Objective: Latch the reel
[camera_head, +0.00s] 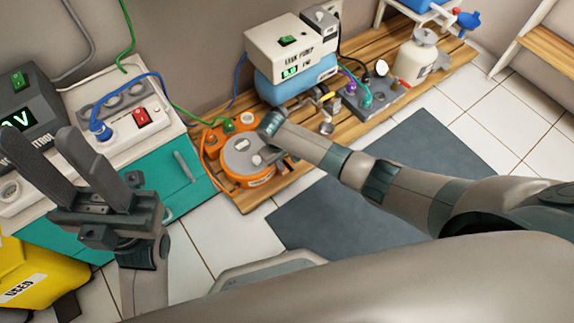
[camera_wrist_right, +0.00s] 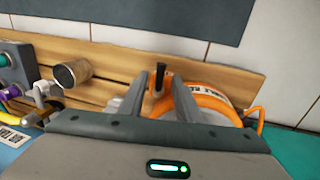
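The reel (camera_head: 240,158) is an orange drum with a grey round top, lying on the wooden slatted platform. In the right wrist view its orange rim (camera_wrist_right: 211,101) shows behind my fingers. A small black-tipped lever on an orange base (camera_wrist_right: 161,70) stands upright there, between the fingers in the picture. My right gripper (camera_head: 270,127) is above the reel's far right edge; its fingers are mostly hidden in the head view. In the wrist view the right gripper (camera_wrist_right: 161,92) has its fingers apart; contact with the lever is unclear. My left gripper (camera_head: 50,148) is open and empty at the left.
The leak pump on a blue tank (camera_head: 295,85) stands behind the reel. A grey valve block (camera_head: 375,98) and cream canister (camera_head: 414,62) are farther right. A teal cabinet (camera_head: 165,185) and yellow bin (camera_head: 38,275) are at left. Hoses run near the reel. Floor (camera_head: 205,250) is clear in front.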

